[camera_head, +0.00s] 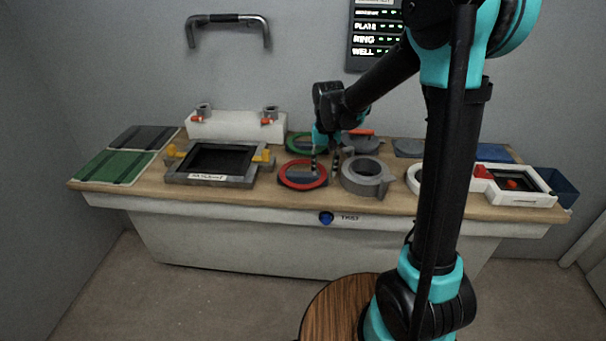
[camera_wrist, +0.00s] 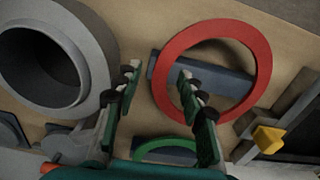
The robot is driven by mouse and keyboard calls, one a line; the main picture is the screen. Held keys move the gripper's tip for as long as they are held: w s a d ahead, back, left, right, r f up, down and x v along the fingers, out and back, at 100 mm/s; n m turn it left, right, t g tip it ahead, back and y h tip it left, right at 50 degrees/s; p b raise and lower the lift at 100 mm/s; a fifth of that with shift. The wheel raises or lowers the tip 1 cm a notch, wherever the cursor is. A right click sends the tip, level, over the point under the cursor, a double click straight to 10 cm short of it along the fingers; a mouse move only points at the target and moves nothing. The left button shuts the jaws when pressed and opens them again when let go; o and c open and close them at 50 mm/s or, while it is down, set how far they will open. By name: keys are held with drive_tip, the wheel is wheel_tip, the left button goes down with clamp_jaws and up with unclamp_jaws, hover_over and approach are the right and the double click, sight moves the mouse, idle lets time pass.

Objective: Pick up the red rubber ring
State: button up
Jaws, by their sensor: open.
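The red rubber ring (camera_head: 303,185) lies on the wooden bench top near its front edge, around or over a blue-grey block. In the wrist view the red ring (camera_wrist: 179,42) is at upper right, with the blue-grey block (camera_wrist: 225,80) showing through it. My gripper (camera_head: 325,166) is above the ring's right side in the head view. In the wrist view my gripper (camera_wrist: 158,82) is open and empty, its fingers apart. One finger overlaps the ring's near left part in the picture, the other is left of the ring. I cannot tell whether either touches it.
A grey round housing (camera_head: 366,172) stands just right of the ring. A green ring (camera_head: 299,142) lies behind. A grey frame with yellow clamps (camera_head: 247,182) is at left. A white ring (camera_head: 413,178) and a white frame (camera_head: 540,199) are further right. Bare bench shows along the front.

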drive_tip(key=shift+f, duration=0.1)
drive_tip(key=shift+c, duration=0.2)
clamp_jaws()
